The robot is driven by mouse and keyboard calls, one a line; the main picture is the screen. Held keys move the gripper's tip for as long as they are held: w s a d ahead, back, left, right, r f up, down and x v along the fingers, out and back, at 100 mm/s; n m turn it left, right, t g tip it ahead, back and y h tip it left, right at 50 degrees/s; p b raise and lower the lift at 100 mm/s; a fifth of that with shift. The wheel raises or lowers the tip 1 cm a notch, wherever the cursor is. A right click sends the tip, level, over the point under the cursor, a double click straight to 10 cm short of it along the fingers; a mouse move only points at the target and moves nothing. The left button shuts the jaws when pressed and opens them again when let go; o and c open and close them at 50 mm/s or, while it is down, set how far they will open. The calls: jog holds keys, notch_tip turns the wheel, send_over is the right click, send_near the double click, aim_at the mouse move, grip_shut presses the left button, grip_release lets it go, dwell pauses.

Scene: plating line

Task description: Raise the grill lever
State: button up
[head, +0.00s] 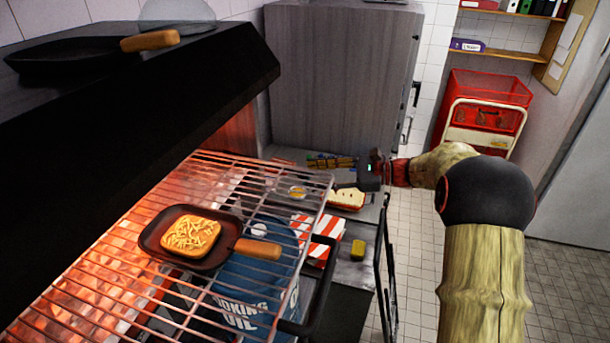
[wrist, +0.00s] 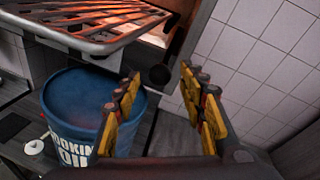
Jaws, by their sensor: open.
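A dark rod with a round knob (wrist: 160,75), which looks like the grill lever, shows in the wrist view beyond my fingers. It hangs down below the right end of the wire rack (wrist: 100,46). My gripper (wrist: 157,98) is open and empty. The knob appears in the gap between its yellow and black fingers, but I cannot tell how far off it is. In the head view my gripper (head: 326,174) reaches left past the rack's far right corner. I cannot make out the lever there. The grill hood (head: 130,110) is black, with glowing orange heat beneath it.
A pan (head: 167,249) with cheese-topped bread sits on the rack (head: 95,262). A black handle (head: 318,290) sticks out in front. A blue cooking oil drum (head: 243,300) stands below. A yellow sponge (head: 358,250) lies on the lower surface.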

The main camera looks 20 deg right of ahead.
jog(key=v, duration=0.8)
jog(key=shift+d, duration=0.1)
